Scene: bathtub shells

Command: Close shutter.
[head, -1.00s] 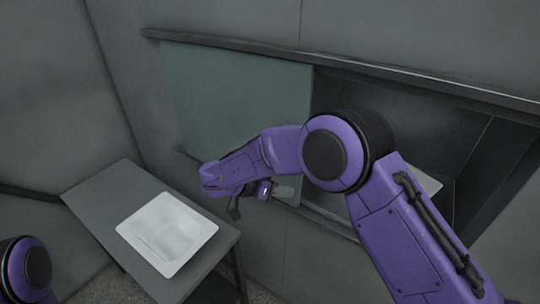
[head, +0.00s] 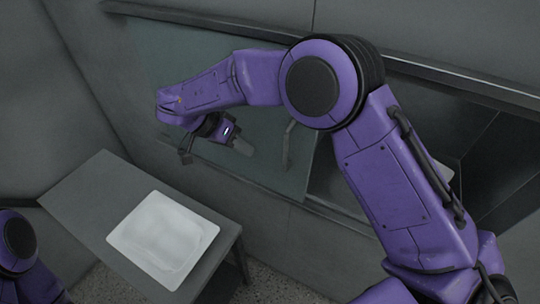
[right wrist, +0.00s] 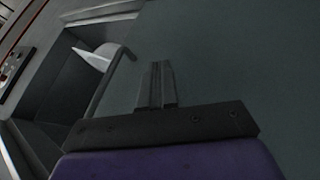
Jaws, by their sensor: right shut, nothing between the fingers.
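The shutter (head: 215,65) is a grey-green sliding panel under a long rail on the wall. It covers the left part of a wall opening (head: 385,130), whose right part is uncovered. A vertical handle (head: 289,147) stands near the shutter's right edge and also shows in the right wrist view (right wrist: 108,80). My right gripper (head: 246,149) is in front of the shutter, left of the handle and apart from it. Its fingers (right wrist: 163,84) are shut and empty. My left gripper is out of view. My right arm hides part of the shutter and opening.
A grey table (head: 85,195) with a white tub shell (head: 163,236) stands at the lower left, below the shutter. Another white piece (right wrist: 97,56) shows inside the opening. The rail (head: 210,25) runs along the opening's top.

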